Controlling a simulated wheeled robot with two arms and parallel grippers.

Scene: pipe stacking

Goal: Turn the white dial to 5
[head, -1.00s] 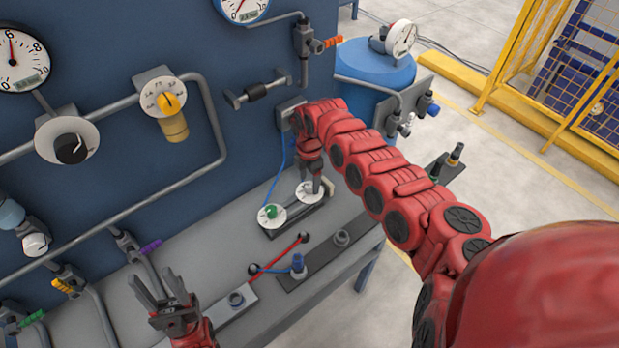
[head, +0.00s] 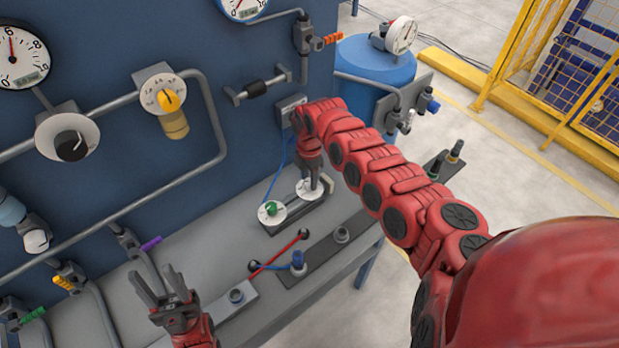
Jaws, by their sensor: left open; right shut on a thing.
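Two small round dials stand on a dark base plate on the grey bench. The nearer one has a green knob (head: 271,208) on a white face. The farther one, the white dial (head: 304,188), is partly hidden by my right gripper (head: 315,183). My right gripper reaches down from above and is shut on this dial's knob, which its fingers cover. The dial's numbers and pointer are too small to read. My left gripper (head: 163,288) is open and empty, fingers pointing up, over the front left of the bench.
A blue panel behind carries a yellow-knob dial (head: 168,100), a black-knob dial (head: 71,146), gauges and grey pipes. A blue tank (head: 371,70) stands at the back right.

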